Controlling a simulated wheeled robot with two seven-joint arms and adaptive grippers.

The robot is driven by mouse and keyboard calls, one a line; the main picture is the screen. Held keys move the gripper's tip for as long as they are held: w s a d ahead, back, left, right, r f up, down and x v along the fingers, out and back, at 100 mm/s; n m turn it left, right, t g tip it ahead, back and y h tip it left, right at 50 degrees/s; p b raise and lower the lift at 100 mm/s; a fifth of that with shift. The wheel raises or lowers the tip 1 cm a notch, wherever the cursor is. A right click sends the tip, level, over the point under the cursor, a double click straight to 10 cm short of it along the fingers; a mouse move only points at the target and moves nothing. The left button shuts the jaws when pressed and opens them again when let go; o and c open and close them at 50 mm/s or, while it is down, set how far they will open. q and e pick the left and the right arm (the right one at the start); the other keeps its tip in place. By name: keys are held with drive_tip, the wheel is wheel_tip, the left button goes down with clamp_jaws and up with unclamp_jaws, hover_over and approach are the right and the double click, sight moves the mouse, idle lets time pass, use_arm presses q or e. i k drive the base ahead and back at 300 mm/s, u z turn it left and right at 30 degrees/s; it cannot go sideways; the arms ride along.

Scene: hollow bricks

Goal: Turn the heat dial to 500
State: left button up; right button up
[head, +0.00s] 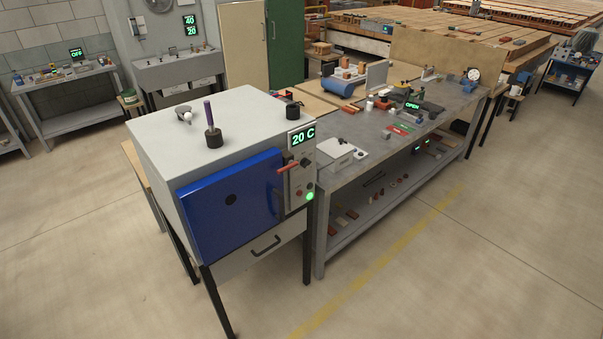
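A light grey furnace (225,115) with a shut blue door (225,208) stands on dark legs in the middle of the head view. Its display (303,137) reads "20 C" in green. On the narrow panel below the display is a small dark knob (305,162), which looks like the heat dial; its marks are too small to read. A red-handled lever (287,167) sticks out beside it. A green light (309,196) glows lower on the panel. Neither of my grippers is in view.
A long grey workbench (345,178) with small tools and bricks runs back right of the furnace. A purple-handled tool (208,112) stands on the furnace top. A drawer handle (264,246) sits below the door. The floor (430,270) in front and right is clear.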

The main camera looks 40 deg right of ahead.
sight(304, 162)
drive_tip(key=z, duration=1.25)
